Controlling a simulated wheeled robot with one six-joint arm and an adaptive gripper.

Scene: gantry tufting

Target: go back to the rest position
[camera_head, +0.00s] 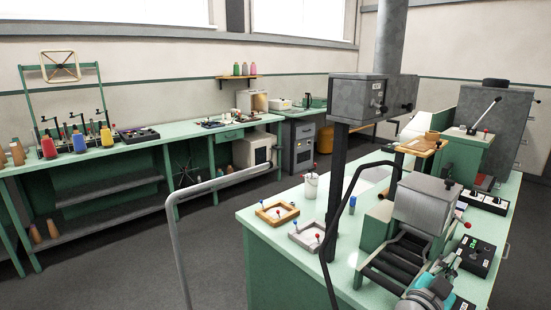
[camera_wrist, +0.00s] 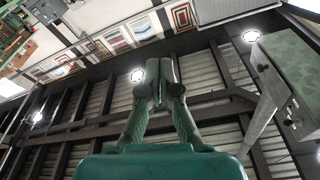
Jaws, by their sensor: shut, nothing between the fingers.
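My gripper (camera_wrist: 165,70) shows in the wrist view, pointing up the picture from its green body at the bottom edge. Its two fingers are together, with nothing between them. Behind the fingers is the dark-beamed ceiling (camera_wrist: 95,112), so the wrist camera looks upward. No object is held.
A long bench (camera_head: 100,160) with yarn cones lines the left wall.

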